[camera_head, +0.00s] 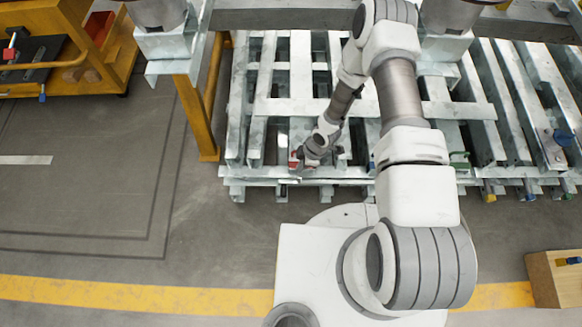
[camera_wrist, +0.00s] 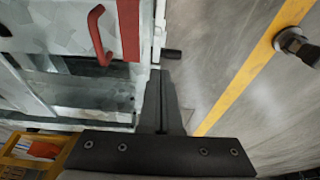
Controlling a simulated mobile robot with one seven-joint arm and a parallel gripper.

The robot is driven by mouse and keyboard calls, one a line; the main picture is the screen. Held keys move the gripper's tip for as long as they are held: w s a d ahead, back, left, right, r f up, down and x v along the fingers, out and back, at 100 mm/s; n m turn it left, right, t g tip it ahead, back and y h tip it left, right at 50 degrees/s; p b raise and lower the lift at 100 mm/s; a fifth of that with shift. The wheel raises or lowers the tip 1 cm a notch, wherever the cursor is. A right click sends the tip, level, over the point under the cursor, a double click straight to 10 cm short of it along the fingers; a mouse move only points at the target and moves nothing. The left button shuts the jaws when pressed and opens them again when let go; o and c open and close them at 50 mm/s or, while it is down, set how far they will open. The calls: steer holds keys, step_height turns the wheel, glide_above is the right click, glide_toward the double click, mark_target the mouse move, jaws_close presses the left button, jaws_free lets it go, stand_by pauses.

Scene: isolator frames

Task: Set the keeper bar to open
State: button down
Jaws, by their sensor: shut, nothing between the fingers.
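My gripper (camera_wrist: 161,80) is shut and empty, its two dark fingers side by side. In the head view my wrist hides its fingertips, low at the front edge of the galvanised frame, beside a small red part (camera_head: 294,159). In the wrist view a red bent handle (camera_wrist: 96,36) and a flat red strip (camera_wrist: 129,30) are on the frame, left of and beyond the fingertips. A short black peg (camera_wrist: 172,54) sticks out to the right, just beyond the fingertips. I cannot tell which of these parts is the keeper bar, nor its setting.
The galvanised frame (camera_head: 282,107) has many bars and slots, with other coloured handles, such as a green one (camera_head: 460,160), along its front. A yellow post (camera_head: 207,150) stands at its left. A wooden box (camera_head: 556,283) is at lower right.

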mark_target(299, 179)
steer(key=shift+y, duration=0.3)
steer(key=b+x, duration=0.1)
steer(key=x, duration=0.2)
steer(key=a+b+x, duration=0.1)
steer(key=b+x, duration=0.1)
steer(key=x, duration=0.1)
steer(key=a+b+x, duration=0.1)
steer(key=x, duration=0.3)
steer(key=shift+a+r, duration=0.15)
steer(key=shift+r, duration=0.1)
steer(key=shift+w+d+f+b, duration=0.15)
steer(key=shift+d+f+b, duration=0.1)
steer(key=shift+f+b, duration=0.05)
steer(key=shift+d+r+b, duration=0.15)
steer(key=shift+d+b, duration=0.05)
steer(key=shift+d, duration=0.65)
steer(key=shift+d+r+b, duration=0.15)
steer(key=shift+d, duration=0.7)
steer(key=shift+w+d, duration=0.1)
steer(key=shift+d, duration=0.6)
